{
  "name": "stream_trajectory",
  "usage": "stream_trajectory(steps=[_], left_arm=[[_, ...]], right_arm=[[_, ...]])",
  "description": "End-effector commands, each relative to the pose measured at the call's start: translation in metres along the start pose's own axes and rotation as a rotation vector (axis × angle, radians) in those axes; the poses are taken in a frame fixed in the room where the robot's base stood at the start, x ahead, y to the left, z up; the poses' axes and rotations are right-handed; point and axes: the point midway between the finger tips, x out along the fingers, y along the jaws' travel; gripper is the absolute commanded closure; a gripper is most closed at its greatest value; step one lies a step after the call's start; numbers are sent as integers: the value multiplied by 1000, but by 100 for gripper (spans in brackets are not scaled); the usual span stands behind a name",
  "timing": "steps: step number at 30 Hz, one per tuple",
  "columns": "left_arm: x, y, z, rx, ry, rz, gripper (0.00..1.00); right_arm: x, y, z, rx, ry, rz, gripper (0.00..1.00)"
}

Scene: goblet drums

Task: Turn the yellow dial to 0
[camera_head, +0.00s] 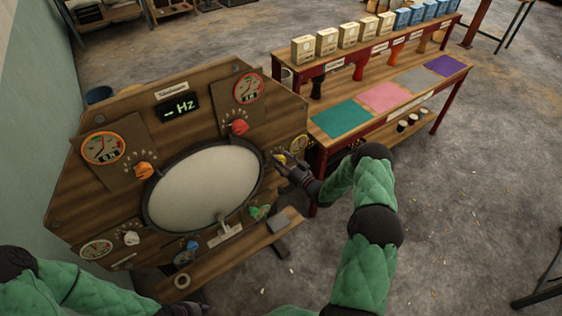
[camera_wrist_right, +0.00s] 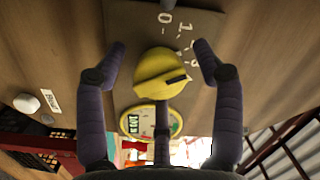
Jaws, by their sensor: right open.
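The yellow dial (camera_wrist_right: 158,75) sits on a dark plate (camera_wrist_right: 125,25) in the right wrist view. Its black pointer mark points to the right of the picture, away from the printed 0 (camera_wrist_right: 165,17) above it. My right gripper (camera_wrist_right: 160,58) is open, with one finger on each side of the dial; a gap shows on both sides. In the head view the right gripper (camera_head: 283,162) is at the right edge of the wooden panel (camera_head: 130,205), partly covering the yellow dial (camera_head: 280,158). My left gripper (camera_head: 188,309) shows only as a dark part at the bottom edge.
The panel also bears a red dial (camera_head: 239,127), an orange dial (camera_head: 144,170), a white dial (camera_head: 131,238), a blue dial (camera_head: 192,246) and a green dial (camera_head: 260,211) around a large drumhead (camera_head: 204,187). A red-framed table (camera_head: 400,125) stands close at the right.

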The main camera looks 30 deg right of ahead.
Motion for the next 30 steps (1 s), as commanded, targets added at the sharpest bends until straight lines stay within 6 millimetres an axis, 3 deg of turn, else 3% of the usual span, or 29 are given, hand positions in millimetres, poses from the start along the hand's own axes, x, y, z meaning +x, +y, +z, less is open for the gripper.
stream_trajectory(steps=[10,16,30], left_arm=[[0,0,0,0,0,0,60],[0,0,0,0,0,0,60],[8,-3,0,0,0,0,60]], right_arm=[[4,0,0,0,1,0,32],[4,0,0,-1,1,0,88],[4,0,-1,-80,-4,7,88]])
